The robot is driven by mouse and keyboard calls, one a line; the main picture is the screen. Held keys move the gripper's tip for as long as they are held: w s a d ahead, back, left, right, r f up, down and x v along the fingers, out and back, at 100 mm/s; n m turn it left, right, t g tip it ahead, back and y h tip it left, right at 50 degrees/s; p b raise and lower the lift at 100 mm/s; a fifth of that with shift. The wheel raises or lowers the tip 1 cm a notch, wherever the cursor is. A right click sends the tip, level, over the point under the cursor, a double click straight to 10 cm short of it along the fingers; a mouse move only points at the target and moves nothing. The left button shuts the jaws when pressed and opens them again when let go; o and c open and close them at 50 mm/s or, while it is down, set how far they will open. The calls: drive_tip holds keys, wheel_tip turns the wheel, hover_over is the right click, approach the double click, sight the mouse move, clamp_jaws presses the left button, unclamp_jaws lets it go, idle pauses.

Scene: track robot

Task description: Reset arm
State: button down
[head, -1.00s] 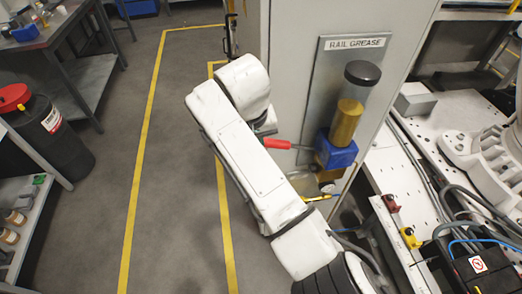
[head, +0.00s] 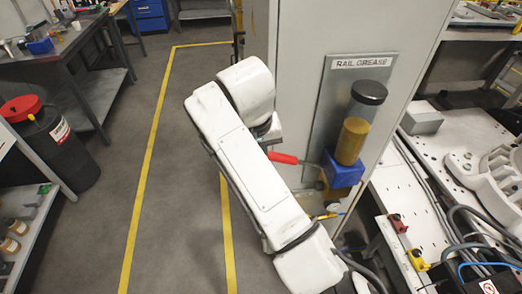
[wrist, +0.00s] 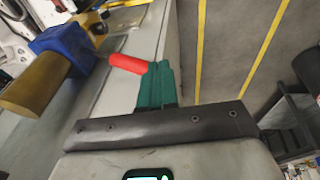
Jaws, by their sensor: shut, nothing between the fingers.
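My white arm (head: 240,150) reaches up across the middle of the head view, in front of the grey cabinet. My gripper (wrist: 155,85) shows in the wrist view as green fingers closed together, with nothing held between them. In the head view the arm mostly hides it. The red lever handle (wrist: 126,63) of the grease pump lies just beside the fingers in the wrist view, its end close to them. I cannot tell whether they touch. In the head view the red handle (head: 284,158) sticks out to the left from the blue pump body (head: 343,172).
The cabinet (head: 300,45) with the RAIL GREASE plate (head: 372,62) stands close to my arm. At right is a white bench (head: 450,140) with cables. A black bin with a red lid (head: 22,108) and workbenches stand at left. The yellow-lined floor between is clear.

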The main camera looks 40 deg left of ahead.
idle(0.4)
drive_tip(key=s+d+f+m+g+y, duration=0.1)
drive_tip(key=s+d+f+m, duration=0.1)
drive_tip(key=d+f, duration=0.55)
drive_tip(key=s+d+f+m, duration=0.1)
drive_tip(key=d+f, duration=0.4)
drive_tip(key=d, duration=0.6)
drive_tip(key=s+d+f+m+g+y, duration=0.1)
drive_tip(key=s+d+f+m, duration=0.1)
drive_tip(key=d+f, duration=0.55)
drive_tip(key=s+d+m+h, duration=0.1)
drive_tip(key=s+d+m, duration=0.1)
drive_tip(key=s+d, duration=0.5)
drive_tip(key=s+d+m+h, duration=0.1)
drive_tip(key=s+d, duration=0.6)
drive_tip(key=d, duration=0.6)
drive_tip(key=s+d+m, duration=0.2)
drive_tip(key=s+d, duration=0.5)
drive_tip(key=d, duration=0.3)
drive_tip(key=shift+d+f+m+h, duration=0.25)
drive_tip(key=shift+f+m+h, duration=0.05)
drive_tip(key=shift+f+h, duration=0.15)
